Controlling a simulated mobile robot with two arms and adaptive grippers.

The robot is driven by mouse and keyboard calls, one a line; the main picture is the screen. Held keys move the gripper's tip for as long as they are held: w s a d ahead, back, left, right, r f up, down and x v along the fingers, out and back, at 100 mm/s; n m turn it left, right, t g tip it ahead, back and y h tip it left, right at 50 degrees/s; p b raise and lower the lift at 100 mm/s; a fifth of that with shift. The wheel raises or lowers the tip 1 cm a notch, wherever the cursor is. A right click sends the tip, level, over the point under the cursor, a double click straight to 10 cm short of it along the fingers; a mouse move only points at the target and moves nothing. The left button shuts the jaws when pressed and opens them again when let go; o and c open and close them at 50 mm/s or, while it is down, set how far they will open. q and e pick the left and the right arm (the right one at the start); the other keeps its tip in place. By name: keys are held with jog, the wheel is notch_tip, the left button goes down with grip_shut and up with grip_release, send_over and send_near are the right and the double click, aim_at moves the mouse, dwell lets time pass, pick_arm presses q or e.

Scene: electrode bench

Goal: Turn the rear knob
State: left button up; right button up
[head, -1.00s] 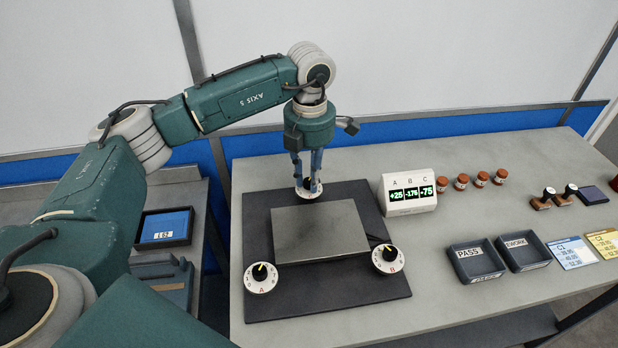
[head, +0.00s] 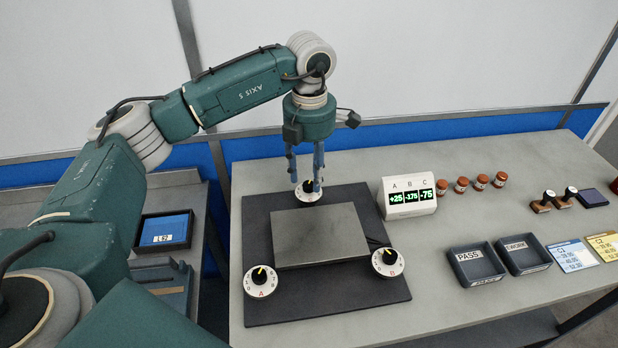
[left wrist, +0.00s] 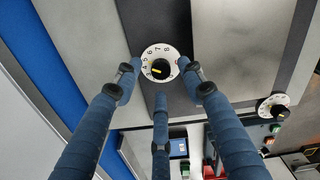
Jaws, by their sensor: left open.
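The rear knob (head: 309,187) is a black knob with a yellow pointer on a white numbered dial, at the back edge of the dark base plate (head: 262,215). It also shows in the left wrist view (left wrist: 160,68), with its pointer toward the left side of the dial. My left gripper (head: 306,178) is open above the knob, fingers pointing down. In the left wrist view its fingers (left wrist: 160,80) are spread around the dial, apart from the black knob. Knobs A (head: 261,280) and B (head: 387,261) sit at the front. My right gripper is not in view.
A grey block (head: 320,236) lies on the plate between the knobs. A white display (head: 408,195) with A, B and C readings stands right of it. Brown jars (head: 461,185), stampers (head: 543,201) and two labelled trays (head: 477,262) stand farther right.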

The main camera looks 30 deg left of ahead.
aim_at(309, 184)
pick_arm(q)
notch_tip(309, 184, up, 10)
jog(key=shift+f, duration=0.15)
dwell(0.6)
